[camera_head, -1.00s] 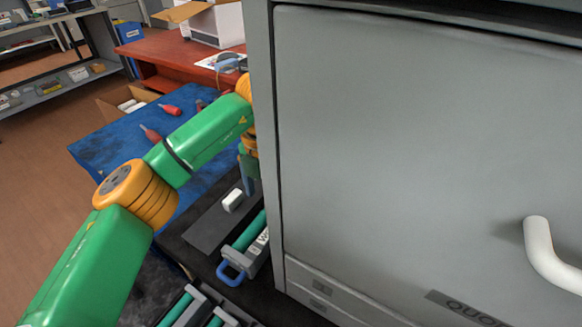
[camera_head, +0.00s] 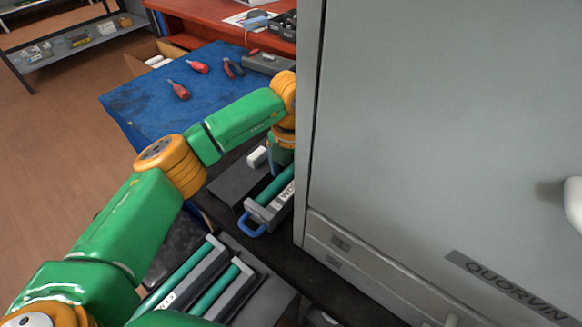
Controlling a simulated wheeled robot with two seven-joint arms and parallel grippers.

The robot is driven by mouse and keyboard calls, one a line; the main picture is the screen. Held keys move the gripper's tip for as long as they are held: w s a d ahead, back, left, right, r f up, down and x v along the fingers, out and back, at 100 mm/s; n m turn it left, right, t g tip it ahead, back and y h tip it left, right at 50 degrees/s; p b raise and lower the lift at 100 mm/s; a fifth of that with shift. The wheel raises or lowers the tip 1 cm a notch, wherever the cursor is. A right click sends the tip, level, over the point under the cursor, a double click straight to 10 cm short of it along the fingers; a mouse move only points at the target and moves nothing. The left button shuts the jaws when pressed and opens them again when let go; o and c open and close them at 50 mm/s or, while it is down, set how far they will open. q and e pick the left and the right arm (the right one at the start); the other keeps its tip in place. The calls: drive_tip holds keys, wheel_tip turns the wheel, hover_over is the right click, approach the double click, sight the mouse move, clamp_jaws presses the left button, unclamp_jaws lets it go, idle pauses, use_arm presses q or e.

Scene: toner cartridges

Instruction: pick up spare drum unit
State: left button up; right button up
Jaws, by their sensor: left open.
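A drum unit with a teal roller, grey ends, a white label and a blue loop handle (camera_head: 251,226) lies on the dark surface beside the grey machine. Its far right part is hidden by the machine. My left gripper (camera_head: 274,166) is open, pointing down just above the far end of this unit. I cannot tell whether it touches it. Two more teal-roller units lie at the lower left, one (camera_head: 182,274) beside the other (camera_head: 221,292). No readable label tells which one is the spare. My right gripper is out of view.
The tall grey QUORVIN machine (camera_head: 430,130) fills the right side, close to my left gripper. A white block (camera_head: 257,157) sits on a dark plate (camera_head: 232,184). Behind is a blue mat (camera_head: 150,105) with red-handled tools (camera_head: 180,90), and a red bench (camera_head: 210,22).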

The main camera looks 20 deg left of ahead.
use_arm(q)
clamp_jaws()
idle(0.3)
